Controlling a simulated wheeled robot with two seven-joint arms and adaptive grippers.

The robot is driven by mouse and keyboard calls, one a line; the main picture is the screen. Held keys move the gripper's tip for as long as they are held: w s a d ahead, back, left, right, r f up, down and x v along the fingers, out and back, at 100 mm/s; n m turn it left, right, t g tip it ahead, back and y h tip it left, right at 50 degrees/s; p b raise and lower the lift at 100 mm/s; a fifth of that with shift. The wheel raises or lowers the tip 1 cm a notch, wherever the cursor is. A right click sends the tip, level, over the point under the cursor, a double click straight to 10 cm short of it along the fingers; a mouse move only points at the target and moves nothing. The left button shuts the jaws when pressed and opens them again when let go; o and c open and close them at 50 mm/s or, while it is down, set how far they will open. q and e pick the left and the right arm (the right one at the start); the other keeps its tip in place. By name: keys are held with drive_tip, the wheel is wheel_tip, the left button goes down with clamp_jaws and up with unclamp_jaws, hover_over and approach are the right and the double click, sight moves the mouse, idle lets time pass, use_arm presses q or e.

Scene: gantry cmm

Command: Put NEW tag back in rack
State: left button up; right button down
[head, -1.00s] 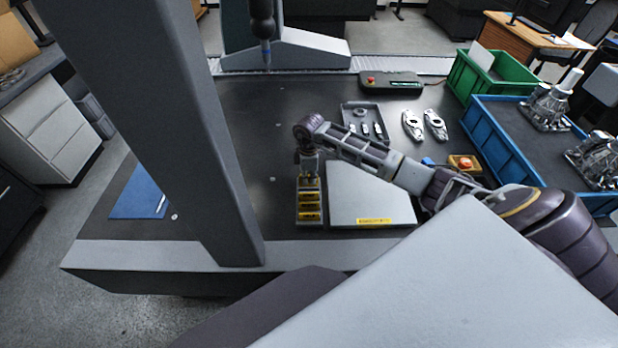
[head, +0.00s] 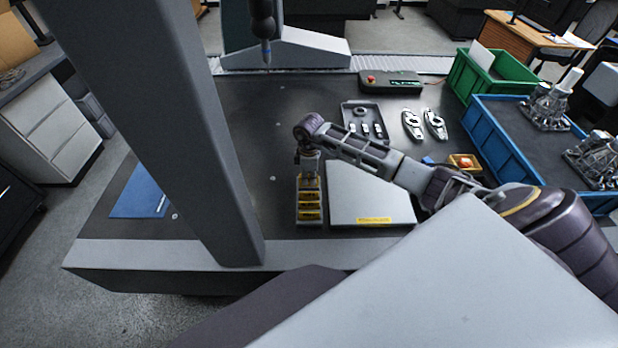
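The rack (head: 299,219) is a small grey tray with several yellow tags (head: 310,205) in a column of slots, standing near the front of the dark table, just left of a light grey plate. My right gripper (head: 309,174) points down over the rack's far end, at its rearmost slot. Its fingertips are small and partly hidden, so I cannot tell whether they are open or shut. Yellow shows right below the fingers; I cannot tell whether it is held, nor which tag is the NEW one. My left gripper is not in view.
The light grey plate (head: 370,195) lies right of the rack, under my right forearm. A tray of small parts (head: 348,112), two metal parts (head: 413,125), an orange button box (head: 463,162) and a blue crate (head: 490,130) are beyond. A blue folder (head: 138,197) lies left.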

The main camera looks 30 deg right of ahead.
sight(309, 186)
drive_tip(key=shift+f+b, duration=0.6)
drive_tip(key=shift+f, duration=1)
idle(1.9)
drive_tip(key=c, duration=1.6)
unclamp_jaws()
drive_tip(key=shift+o, duration=0.2)
drive_tip(key=shift+o, duration=1.2)
drive_tip(key=shift+r, duration=0.2)
drive_tip(key=shift+r+p, duration=2.8)
drive_tip(key=shift+r, duration=0.35)
drive_tip(key=shift+r, duration=0.2)
drive_tip(key=shift+f, duration=0.1)
